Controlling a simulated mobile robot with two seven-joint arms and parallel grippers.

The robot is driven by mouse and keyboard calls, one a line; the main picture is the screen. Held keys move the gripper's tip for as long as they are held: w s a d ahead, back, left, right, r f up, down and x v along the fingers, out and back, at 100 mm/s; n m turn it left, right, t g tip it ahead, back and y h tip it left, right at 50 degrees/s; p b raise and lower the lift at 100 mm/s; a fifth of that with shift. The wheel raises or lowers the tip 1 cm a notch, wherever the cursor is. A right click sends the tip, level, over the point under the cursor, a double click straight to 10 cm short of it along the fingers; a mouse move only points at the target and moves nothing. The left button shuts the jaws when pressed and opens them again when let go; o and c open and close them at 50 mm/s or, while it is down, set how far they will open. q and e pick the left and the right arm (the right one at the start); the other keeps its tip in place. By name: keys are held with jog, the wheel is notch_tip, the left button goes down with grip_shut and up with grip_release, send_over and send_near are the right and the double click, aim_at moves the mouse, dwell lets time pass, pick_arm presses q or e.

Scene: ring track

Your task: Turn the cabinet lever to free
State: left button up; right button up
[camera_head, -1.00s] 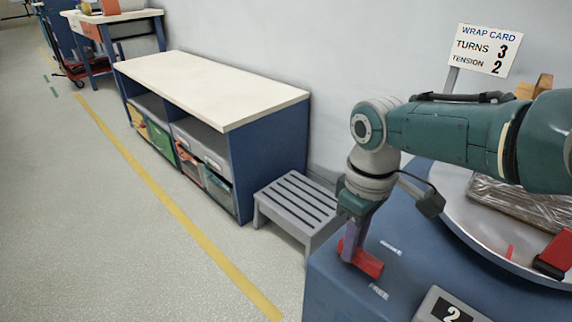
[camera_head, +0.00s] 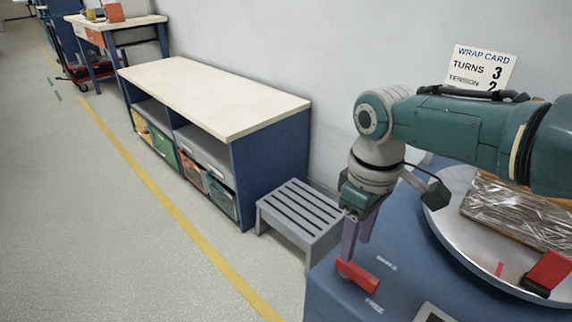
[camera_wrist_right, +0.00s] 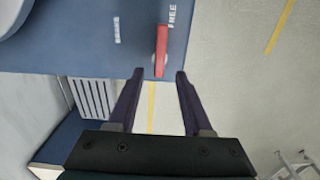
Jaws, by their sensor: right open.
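The red lever (camera_head: 358,275) is on the top of the blue cabinet (camera_head: 330,300), close to its edge. Its free end lies near the FREE label (camera_head: 373,306) and points roughly that way in the wrist view, where the lever (camera_wrist_right: 161,48) also shows. In the wrist view the gripper (camera_wrist_right: 160,73) has one fingertip on either side of that end, with gaps. My left gripper is out of view.
A round metal turntable (camera_head: 450,222) with a wrapped load (camera_head: 520,212) is right of the lever. A grey step stool (camera_head: 300,215) stands left of the cabinet, beside a shelf bench (camera_head: 215,95). A wrap card sign (camera_head: 480,68) stands behind my arm.

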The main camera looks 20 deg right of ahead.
aim_at(351, 263)
pick_arm(q)
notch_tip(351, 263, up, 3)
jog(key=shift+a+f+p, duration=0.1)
jog(key=shift+p, duration=0.75)
pick_arm(e)
notch_tip(351, 263, up, 4)
jog(key=shift+r, duration=0.25)
